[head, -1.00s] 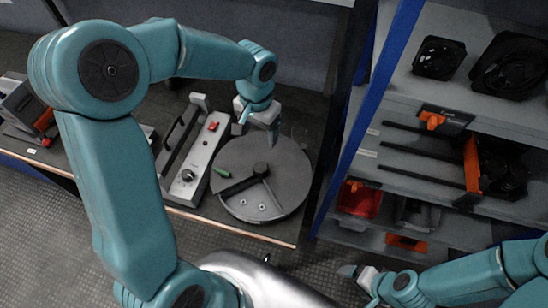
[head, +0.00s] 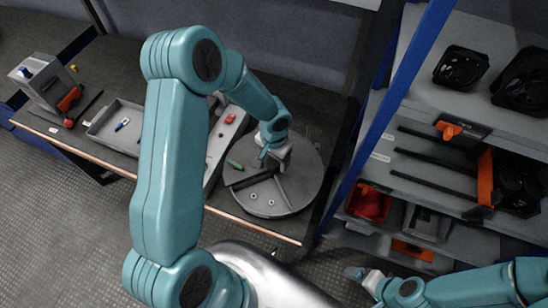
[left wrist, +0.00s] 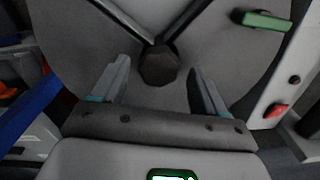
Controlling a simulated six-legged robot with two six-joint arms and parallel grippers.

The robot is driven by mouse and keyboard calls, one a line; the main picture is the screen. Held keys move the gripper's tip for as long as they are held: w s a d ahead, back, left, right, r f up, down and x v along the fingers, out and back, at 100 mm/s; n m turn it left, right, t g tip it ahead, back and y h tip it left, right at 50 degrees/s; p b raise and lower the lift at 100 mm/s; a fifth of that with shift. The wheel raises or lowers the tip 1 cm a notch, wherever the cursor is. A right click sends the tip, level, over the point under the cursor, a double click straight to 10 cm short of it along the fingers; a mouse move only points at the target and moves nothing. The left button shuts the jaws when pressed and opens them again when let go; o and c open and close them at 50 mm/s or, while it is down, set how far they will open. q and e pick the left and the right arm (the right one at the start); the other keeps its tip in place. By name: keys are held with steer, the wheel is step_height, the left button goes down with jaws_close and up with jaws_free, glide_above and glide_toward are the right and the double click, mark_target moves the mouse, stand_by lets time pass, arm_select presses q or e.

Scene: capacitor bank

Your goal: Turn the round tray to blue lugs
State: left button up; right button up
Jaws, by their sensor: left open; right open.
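The round tray (head: 305,180) is a grey disc with raised dividers, at the right end of the workbench. A green piece (head: 235,164) lies on its left part, and two small light rings (head: 270,203) lie in its front section. My left gripper (head: 268,165) is over the tray, close to its centre. In the left wrist view its two fingers (left wrist: 158,88) are apart with the dark centre hub (left wrist: 159,64) of the tray just beyond them. I cannot tell whether they touch it. My right gripper (head: 358,274) is low at the lower right, away from the bench. No blue lugs can be made out on the tray.
A grey panel with a red switch (head: 230,119) stands left of the tray. A shallow grey bin (head: 100,128) holds a small blue piece (head: 122,124). A grey box (head: 45,88) is at the far left. Shelving with a blue post (head: 385,115) stands close on the right.

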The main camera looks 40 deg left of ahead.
arm_select(q)
steer(key=shift+f, duration=0.2)
jaws_close()
